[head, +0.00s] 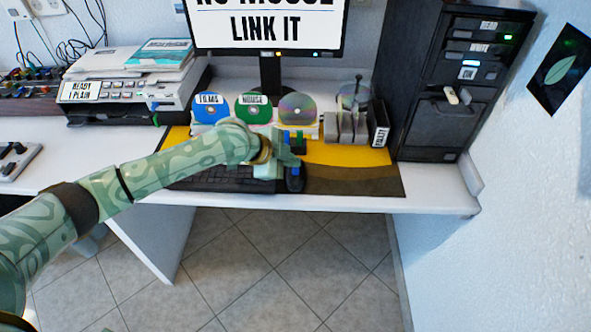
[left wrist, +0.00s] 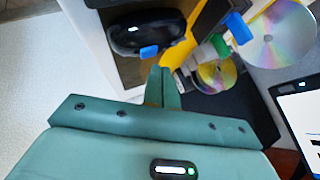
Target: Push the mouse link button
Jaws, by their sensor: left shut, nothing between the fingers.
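The dark mouse (head: 294,183) lies on the desk mat at the right end of the keyboard. It also shows as a glossy black shape with a small white light in the left wrist view (left wrist: 140,33). A small blue part (left wrist: 149,52) sits at its edge; I cannot tell whether it is the link button. My left gripper (head: 294,155) is over the mat just behind the mouse, partly in front of the keyboard's end. In the left wrist view its fingers (left wrist: 162,74) are together and empty, close to the blue part. Contact cannot be told. My right gripper is in neither view.
The monitor (head: 268,25) reads "LINK IT". Blue and green upright pieces (head: 297,140) stand just behind the gripper. Discs (head: 253,108) stand in a row behind. The keyboard (head: 222,180) lies left, a black computer tower (head: 440,85) stands right. The mat's right part is clear.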

